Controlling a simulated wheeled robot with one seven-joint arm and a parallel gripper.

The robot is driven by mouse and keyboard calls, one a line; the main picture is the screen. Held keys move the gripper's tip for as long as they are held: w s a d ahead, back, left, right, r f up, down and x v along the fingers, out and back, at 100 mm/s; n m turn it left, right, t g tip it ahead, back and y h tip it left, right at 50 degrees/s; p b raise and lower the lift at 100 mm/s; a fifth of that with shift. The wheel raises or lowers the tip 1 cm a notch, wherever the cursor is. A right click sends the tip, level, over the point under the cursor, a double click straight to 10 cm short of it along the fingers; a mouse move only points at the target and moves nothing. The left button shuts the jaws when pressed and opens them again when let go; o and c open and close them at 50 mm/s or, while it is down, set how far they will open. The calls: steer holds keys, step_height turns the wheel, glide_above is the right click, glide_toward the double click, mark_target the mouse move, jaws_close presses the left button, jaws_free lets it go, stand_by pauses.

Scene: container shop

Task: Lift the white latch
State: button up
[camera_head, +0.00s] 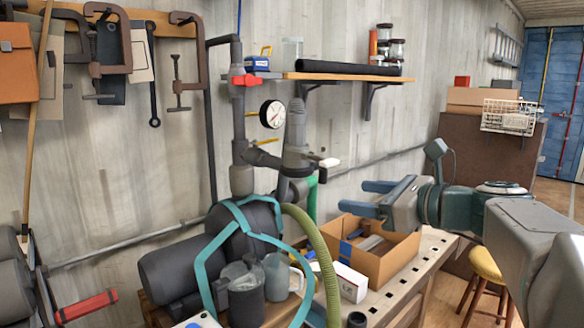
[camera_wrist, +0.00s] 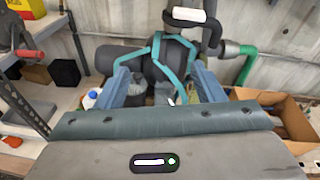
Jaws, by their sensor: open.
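A small white piece (camera_head: 329,162), which looks like the white latch, sticks out to the right from the grey pipe fitting (camera_head: 296,150) above the pump. In the wrist view the white piece (camera_wrist: 188,15) is at the top, right of centre, on a dark fitting. My gripper (camera_head: 372,197) is open, with its two blue fingers apart and pointing left. It is to the right of and lower than the white piece, with a clear gap between. In the wrist view the fingers (camera_wrist: 166,88) frame the pump and hold nothing.
A dark pump (camera_head: 262,218) with teal straps stands on the workbench (camera_head: 415,285). A green hose (camera_head: 320,250) curves down in front. A cardboard box (camera_head: 400,262) sits below my gripper. A shelf (camera_head: 345,77) is on the wall above. A red-handled valve (camera_head: 244,80) and gauge (camera_head: 272,114) are at left.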

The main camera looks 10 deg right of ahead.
mark_target(328, 160)
step_height(328, 160, up, 4)
steer(key=w+d+m+t, duration=0.1)
steer(key=d+m+t, duration=0.1)
steer(key=d+m, duration=0.1)
steer(key=p+x, duration=0.2)
steer(key=x, duration=1.1)
steer(key=shift+w+a, duration=0.2)
steer(key=shift+a, duration=0.2)
steer(key=c, duration=1)
